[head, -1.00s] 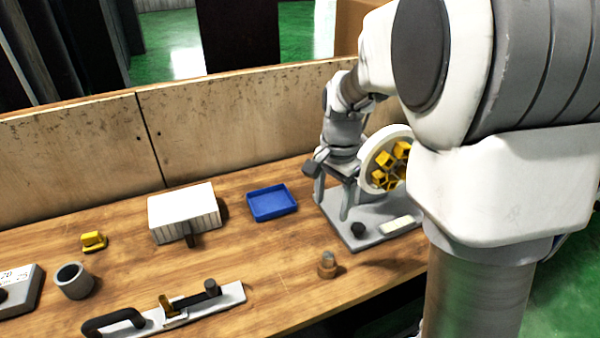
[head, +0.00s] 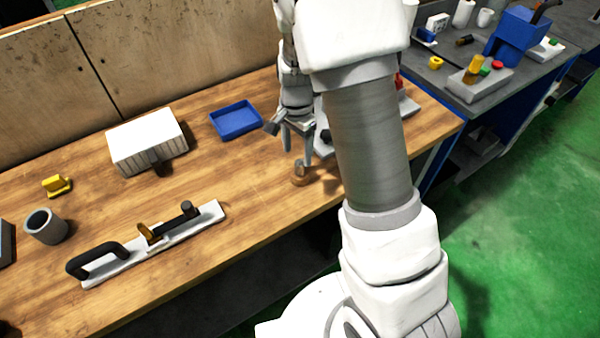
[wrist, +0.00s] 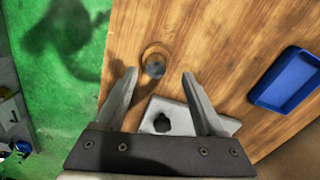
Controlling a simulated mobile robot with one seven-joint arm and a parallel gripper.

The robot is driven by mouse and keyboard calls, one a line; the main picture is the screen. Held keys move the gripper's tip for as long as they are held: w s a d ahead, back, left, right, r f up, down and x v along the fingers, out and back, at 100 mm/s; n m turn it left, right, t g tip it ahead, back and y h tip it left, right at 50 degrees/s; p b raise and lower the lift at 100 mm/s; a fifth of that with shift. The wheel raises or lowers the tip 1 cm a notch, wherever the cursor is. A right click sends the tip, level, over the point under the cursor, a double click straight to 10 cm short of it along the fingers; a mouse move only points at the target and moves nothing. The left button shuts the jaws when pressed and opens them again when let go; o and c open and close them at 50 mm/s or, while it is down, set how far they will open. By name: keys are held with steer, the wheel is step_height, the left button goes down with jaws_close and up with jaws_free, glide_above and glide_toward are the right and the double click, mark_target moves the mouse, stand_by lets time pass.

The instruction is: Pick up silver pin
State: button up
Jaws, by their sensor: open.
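The silver pin (head: 299,168) stands upright in a round brown base on the wooden bench, near its front edge. In the wrist view, the grey round pin top (wrist: 155,68) shows inside a brown ring, between and slightly beyond the fingertips. My gripper (head: 297,150) points down just above the pin, with its fingers spread. In the wrist view, my gripper (wrist: 158,76) is open with nothing held. I cannot tell whether the fingertips reach below the pin's top.
A grey plate with a black knob (wrist: 161,123) lies close by. A blue tray (head: 236,119) is behind and left. A white block (head: 147,140), a long black-handled fixture (head: 150,243), a grey cup (head: 45,227) and a yellow piece (head: 56,185) are further left.

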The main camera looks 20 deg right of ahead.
mark_target(300, 162)
steer(key=f, duration=0.4)
steer(key=shift+s+d+f, duration=0.1)
steer(key=shift+s+d, duration=0.05)
steer(key=shift+d, duration=0.2)
steer(key=shift+f, duration=0.6)
jaws_close()
